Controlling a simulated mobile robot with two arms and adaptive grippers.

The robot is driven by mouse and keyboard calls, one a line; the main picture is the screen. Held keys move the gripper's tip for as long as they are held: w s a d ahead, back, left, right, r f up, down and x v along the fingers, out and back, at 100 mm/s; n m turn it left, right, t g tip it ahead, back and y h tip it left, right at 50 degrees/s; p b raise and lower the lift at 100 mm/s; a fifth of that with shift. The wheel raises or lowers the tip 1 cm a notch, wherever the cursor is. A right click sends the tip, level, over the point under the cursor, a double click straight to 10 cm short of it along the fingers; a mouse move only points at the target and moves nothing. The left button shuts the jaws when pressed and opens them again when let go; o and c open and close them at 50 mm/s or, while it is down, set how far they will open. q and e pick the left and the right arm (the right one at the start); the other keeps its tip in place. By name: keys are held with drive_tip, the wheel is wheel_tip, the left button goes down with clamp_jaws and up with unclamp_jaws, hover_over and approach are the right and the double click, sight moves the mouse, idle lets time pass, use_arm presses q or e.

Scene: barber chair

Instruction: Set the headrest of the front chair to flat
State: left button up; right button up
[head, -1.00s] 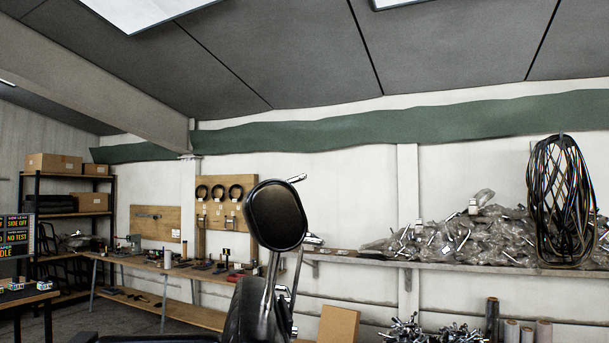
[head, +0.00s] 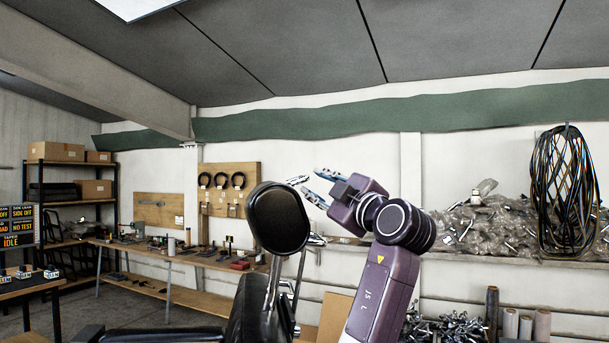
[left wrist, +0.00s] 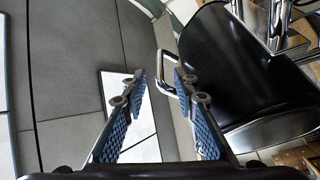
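The front chair's black oval headrest (head: 278,218) stands upright on chrome posts in the middle of the head view. A small chrome lever (head: 297,180) sticks out at its upper right edge. My left gripper (head: 311,183) is just right of this lever, pointing left, with its blue fingers apart. In the left wrist view the headrest pad (left wrist: 235,65) is on the right, and the chrome loop of the lever (left wrist: 158,64) is close to the open fingertips (left wrist: 160,80), nearest the right finger. I cannot tell whether they touch. My right gripper is not in view.
The chair's dark backrest (head: 249,312) is below the headrest. A workbench (head: 180,257) with tools stands behind on the left. A long wall shelf (head: 470,268) with bagged metal parts is behind on the right. The air left of the headrest is clear.

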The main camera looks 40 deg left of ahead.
use_arm(q)
drive_tip(key=p+x, duration=0.3)
drive_tip(key=x, duration=0.3)
drive_tip(key=shift+a, duration=0.25)
drive_tip(key=shift+w+f, duration=0.1)
drive_tip(key=shift+w, duration=0.05)
drive_tip(key=shift+c, duration=0.3)
clamp_jaws()
